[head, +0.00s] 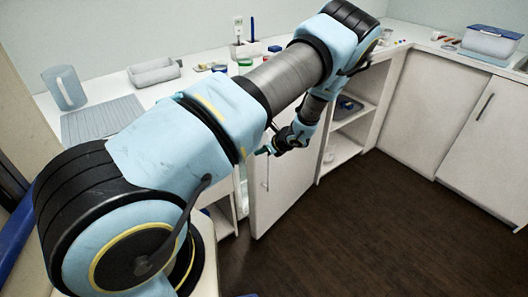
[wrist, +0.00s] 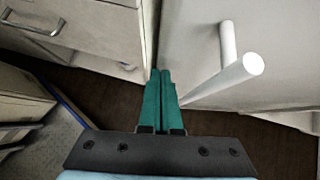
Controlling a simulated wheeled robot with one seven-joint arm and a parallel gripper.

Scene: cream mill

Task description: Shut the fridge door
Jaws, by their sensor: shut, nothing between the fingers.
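The fridge door (head: 285,186) is a white panel under the counter in the head view. It stands ajar, angled out from the counter front, with an opening at its left side. A thin upright handle (head: 267,172) is on its face. In the wrist view the door (wrist: 190,50) fills the right, and its white bar handle (wrist: 238,68) juts toward the camera. My gripper (head: 262,150) is at the upper part of the door, near the handle. Its green fingers (wrist: 162,80) are shut and empty, just left of the handle. Whether they touch the door cannot be told.
A drawer front with a metal handle (wrist: 35,22) is left of the door in the wrist view. Open shelves (head: 345,135) stand right of the door, and white cabinets (head: 440,110) beyond. A jug (head: 64,88) stands on the counter. The dark floor (head: 360,230) is clear.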

